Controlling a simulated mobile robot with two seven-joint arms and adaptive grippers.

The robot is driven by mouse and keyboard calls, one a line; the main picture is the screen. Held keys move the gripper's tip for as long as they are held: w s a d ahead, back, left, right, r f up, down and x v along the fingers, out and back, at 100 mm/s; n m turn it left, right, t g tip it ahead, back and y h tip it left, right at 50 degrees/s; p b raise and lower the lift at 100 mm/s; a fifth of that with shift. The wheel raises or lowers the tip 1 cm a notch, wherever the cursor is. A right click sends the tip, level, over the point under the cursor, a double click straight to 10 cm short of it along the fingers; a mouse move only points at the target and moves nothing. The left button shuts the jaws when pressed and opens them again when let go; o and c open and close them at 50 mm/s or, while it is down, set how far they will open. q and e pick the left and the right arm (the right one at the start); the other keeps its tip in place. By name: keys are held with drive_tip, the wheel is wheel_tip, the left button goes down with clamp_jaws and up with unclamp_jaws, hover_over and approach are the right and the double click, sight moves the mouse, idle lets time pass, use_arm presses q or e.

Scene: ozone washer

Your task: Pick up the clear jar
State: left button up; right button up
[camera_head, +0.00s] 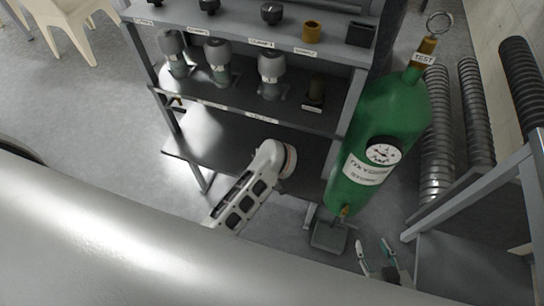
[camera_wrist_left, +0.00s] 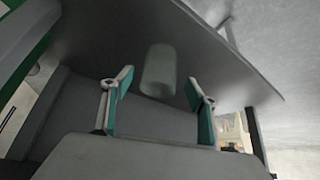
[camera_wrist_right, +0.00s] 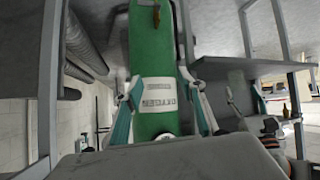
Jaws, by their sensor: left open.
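In the left wrist view a pale, translucent cylinder that looks like the clear jar (camera_wrist_left: 158,72) stands on a grey surface beyond my left gripper (camera_wrist_left: 160,78). That gripper is open, and the jar shows between its two teal-padded fingers, seemingly still apart from them. In the head view I cannot make out the jar or the left fingers; my white arm link covers part of the lower shelf. My right gripper (camera_head: 371,243) is open and empty at the lower right, near the foot of the green gas cylinder (camera_head: 375,130); its fingers also show in the right wrist view (camera_wrist_right: 161,78).
A grey shelf rack (camera_head: 250,107) holds several grey-capped valves, with knobs along its top. A small grey block (camera_head: 330,237) sits below the green cylinder. Ribbed hoses (camera_head: 437,135) and a metal frame (camera_head: 470,205) stand at the right.

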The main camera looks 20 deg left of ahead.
use_arm(q)
drive_tip(key=shift+w+a+f, duration=0.1)
drive_tip(key=shift+w+f, duration=0.15)
drive_tip(key=shift+f, duration=0.25)
drive_tip(key=b+x, duration=0.1)
drive_tip(key=x, duration=0.2)
drive_tip(key=shift+w+a+f+b, duration=0.1)
drive_tip(key=shift+w+f+b, duration=0.1)
drive_tip(key=shift+w+b, duration=0.1)
drive_tip(key=shift+w+f, duration=0.15)
drive_tip(key=shift+f, duration=0.1)
drive_tip(key=shift+w+a, duration=0.15)
drive_tip(key=c, duration=1.3)
use_arm(e)
drive_tip(key=shift+w+d+f, duration=0.2)
drive_tip(key=shift+w+f, duration=0.2)
drive_tip(key=shift+f, duration=0.25)
